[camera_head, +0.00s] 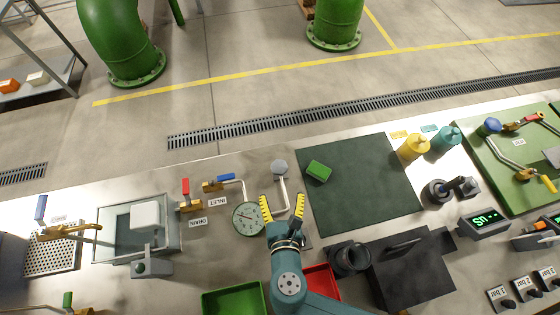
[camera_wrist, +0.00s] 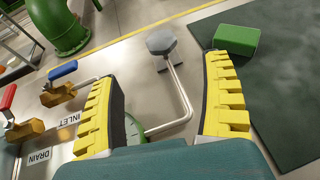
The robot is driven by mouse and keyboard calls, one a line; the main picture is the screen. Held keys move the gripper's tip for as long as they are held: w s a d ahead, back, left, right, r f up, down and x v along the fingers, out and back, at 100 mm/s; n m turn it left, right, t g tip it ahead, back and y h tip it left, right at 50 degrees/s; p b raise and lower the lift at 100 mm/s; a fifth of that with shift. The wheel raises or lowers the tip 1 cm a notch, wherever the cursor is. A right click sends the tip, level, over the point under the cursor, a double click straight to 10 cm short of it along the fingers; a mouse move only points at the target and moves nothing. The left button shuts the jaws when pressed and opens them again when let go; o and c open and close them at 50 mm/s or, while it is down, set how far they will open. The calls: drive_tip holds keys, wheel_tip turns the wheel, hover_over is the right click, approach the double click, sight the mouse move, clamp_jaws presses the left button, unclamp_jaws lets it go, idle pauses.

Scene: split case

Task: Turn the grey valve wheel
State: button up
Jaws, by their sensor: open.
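The grey valve wheel (camera_head: 279,166) is a small faceted grey knob at the top of a thin bent pipe, left of the dark green mat. It also shows in the wrist view (camera_wrist: 161,41), upper middle, just beyond the gap between the fingertips. My gripper (camera_head: 282,203) has two yellow ribbed fingers spread wide apart. It is over the bench on the near side of the wheel, apart from it. In the wrist view my open gripper (camera_wrist: 168,80) has nothing between its fingers but the pipe and bench below.
A green block (camera_head: 319,171) lies on the dark green mat (camera_head: 365,200), right of the wheel. A round gauge (camera_head: 248,218) and the blue-handled inlet valve (camera_head: 217,184) stand to the left. Red (camera_head: 321,281) and green (camera_head: 232,301) trays lie nearer. Bare bench lies beyond the wheel.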

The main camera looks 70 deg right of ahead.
sight(279, 166)
drive_tip(key=b+x, duration=0.2)
drive_tip(key=x, duration=1.1)
drive_tip(key=shift+w+d+b, duration=0.1)
drive_tip(key=shift+d+b, duration=0.15)
drive_tip(key=shift+b, duration=0.15)
drive_tip(key=shift+a, duration=0.1)
drive_tip(key=c, duration=1.2)
